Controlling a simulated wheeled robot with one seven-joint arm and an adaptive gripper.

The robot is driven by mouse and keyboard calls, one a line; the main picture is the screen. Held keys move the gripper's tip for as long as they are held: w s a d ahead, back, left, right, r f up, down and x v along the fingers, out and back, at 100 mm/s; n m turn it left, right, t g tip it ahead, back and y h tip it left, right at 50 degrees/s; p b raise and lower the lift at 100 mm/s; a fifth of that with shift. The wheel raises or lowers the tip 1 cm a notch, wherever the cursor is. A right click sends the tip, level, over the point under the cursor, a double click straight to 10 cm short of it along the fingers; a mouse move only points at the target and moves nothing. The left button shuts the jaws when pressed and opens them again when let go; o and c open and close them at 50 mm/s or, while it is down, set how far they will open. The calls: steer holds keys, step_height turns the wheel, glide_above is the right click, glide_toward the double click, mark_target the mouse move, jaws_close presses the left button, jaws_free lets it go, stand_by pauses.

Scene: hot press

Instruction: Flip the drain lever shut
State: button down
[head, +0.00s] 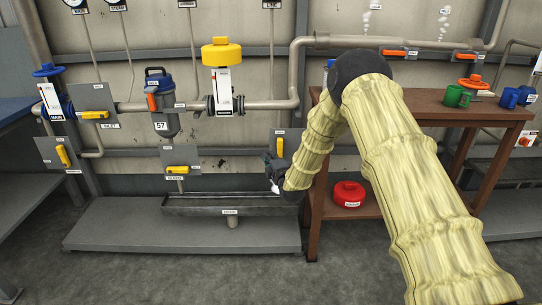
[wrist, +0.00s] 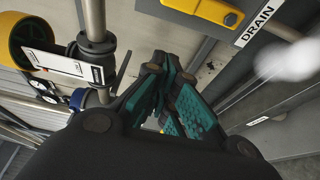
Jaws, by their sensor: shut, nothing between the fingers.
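The drain lever (wrist: 205,10) is yellow and sits on a grey plate at the top of the wrist view, beside a white DRAIN label (wrist: 255,25). In the head view the yellow lever (head: 279,147) stands upright on a grey plate, just above my gripper (head: 272,166). In the wrist view my gripper (wrist: 172,72) has dark fingers with teal pads, shut and empty. Its tips are below and to the left of the lever, apart from it in that view. A white blurred puff (wrist: 285,60) shows near the label. My arm hides part of the plate's surroundings.
A long grey trough (head: 215,205) lies below my gripper. Left are a bleed lever (head: 178,170), a grey filter (head: 161,105) and a yellow-capped valve (head: 221,53).

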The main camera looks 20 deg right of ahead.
mark_target(280, 150)
steer(key=shift+w+d+b, duration=0.4)
steer(key=shift+w+d, duration=0.15)
steer(key=shift+w, duration=0.7)
steer(key=shift+w+d+b, duration=0.4)
steer(key=shift+w+d, duration=0.2)
steer(key=shift+w, duration=0.7)
steer(key=shift+w+d+b, duration=0.4)
steer(key=shift+w+d, duration=0.15)
steer(key=shift+w, duration=0.7)
steer(key=shift+d, duration=0.1)
